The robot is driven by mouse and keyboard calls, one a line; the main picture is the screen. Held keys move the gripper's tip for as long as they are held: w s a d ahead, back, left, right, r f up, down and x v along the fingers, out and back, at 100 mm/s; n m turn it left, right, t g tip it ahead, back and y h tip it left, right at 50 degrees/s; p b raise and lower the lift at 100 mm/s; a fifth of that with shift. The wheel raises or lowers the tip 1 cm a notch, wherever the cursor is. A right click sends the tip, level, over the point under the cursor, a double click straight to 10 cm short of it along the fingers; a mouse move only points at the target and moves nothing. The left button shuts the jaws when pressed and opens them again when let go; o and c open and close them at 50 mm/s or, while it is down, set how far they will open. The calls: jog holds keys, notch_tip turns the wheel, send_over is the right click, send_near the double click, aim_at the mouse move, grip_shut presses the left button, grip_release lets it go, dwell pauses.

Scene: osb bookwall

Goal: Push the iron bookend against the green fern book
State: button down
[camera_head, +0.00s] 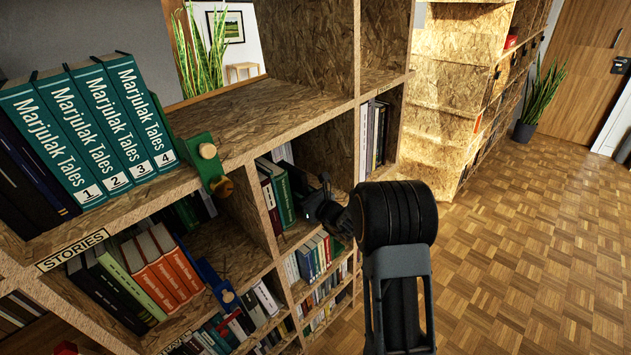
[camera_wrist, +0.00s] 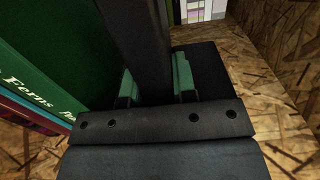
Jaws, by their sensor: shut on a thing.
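The green fern book (camera_wrist: 45,45) fills the left of the wrist view, with "Ferns" readable on its spine. In the head view it is the green book (camera_head: 283,197) standing upright in the middle compartment. The iron bookend (camera_wrist: 138,40) is a dark upright plate right beside the book's right face. I cannot tell whether they touch. My gripper (camera_wrist: 157,88) is shut on the bookend's upright, with a green pad on each side. In the head view my gripper (camera_head: 322,206) reaches into this compartment and hides much of the bookend.
A red book stands left of the fern book. An OSB divider (camera_head: 330,150) closes the compartment on the right, with bare board between. Above, a green bookend (camera_head: 207,165) stands beside the Marjulak Tales books (camera_head: 90,125). Full shelves lie below; the parquet floor (camera_head: 530,240) is clear.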

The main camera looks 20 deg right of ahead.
jog(key=shift+s+a, duration=0.2)
jog(key=shift+a, duration=0.25)
jog(key=c, duration=1)
grip_release()
jog(key=shift+s+d, duration=0.1)
jog(key=v, duration=1)
jog(key=shift+s+d+b, duration=0.3)
jog(key=shift+b, duration=0.05)
jog(key=shift+r, duration=0.1)
